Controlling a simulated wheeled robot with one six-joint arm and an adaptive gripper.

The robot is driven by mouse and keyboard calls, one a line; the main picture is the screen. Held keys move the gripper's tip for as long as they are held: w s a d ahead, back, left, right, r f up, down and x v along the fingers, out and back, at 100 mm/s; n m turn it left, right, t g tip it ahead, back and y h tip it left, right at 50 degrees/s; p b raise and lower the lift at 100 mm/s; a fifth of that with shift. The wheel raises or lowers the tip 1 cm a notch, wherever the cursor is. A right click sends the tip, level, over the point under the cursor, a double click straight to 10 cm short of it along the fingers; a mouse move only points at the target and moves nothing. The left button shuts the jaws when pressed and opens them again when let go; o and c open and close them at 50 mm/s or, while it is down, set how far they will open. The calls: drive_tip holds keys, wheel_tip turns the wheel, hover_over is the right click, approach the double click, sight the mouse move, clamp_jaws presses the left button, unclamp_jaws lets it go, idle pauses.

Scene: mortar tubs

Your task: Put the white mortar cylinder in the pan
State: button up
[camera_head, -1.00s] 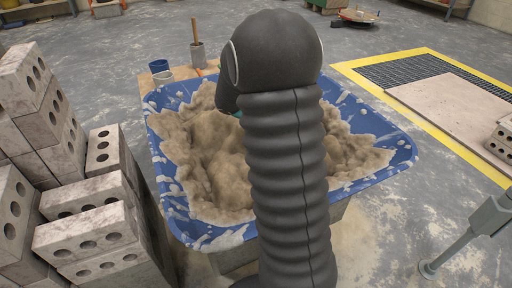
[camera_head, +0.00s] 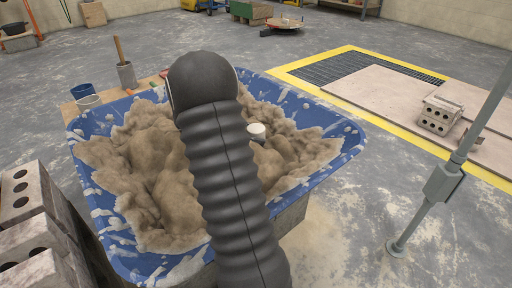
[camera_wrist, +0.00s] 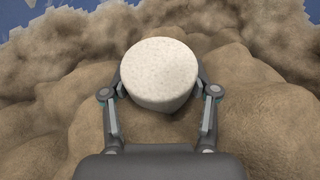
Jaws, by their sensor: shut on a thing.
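The white mortar cylinder (camera_wrist: 160,74) is between the fingers of my gripper (camera_wrist: 160,88) in the wrist view, with a finger on each side. My gripper is shut on it, above lumpy mortar. In the head view the cylinder (camera_head: 257,131) shows just right of my arm, over the mortar (camera_head: 150,150) in the blue tub (camera_head: 345,150); my arm hides the gripper there. A black pan-like vessel (camera_head: 14,28) stands on a block at the far left. A shallow round dish (camera_head: 284,23) lies on the floor at the back; I cannot tell which is the pan.
Perforated blocks (camera_head: 28,205) are stacked at the left. A grey post (camera_head: 440,185) stands at the right. A bucket (camera_head: 126,75) and cups (camera_head: 82,90) sit behind the tub. A yellow-edged grate (camera_head: 345,69) and board lie right. Floor behind the tub is largely open.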

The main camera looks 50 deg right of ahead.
sight(257, 152)
drive_tip(key=shift+w+d+f, duration=0.25)
drive_tip(key=shift+d+f, duration=0.1)
drive_tip(key=shift+d, duration=0.25)
drive_tip(key=shift+f+b, duration=0.55)
drive_tip(key=shift+f, duration=1.45)
drive_tip(key=shift+f, duration=0.15)
drive_tip(key=o, duration=1.4)
drive_tip(key=shift+o, duration=0.2)
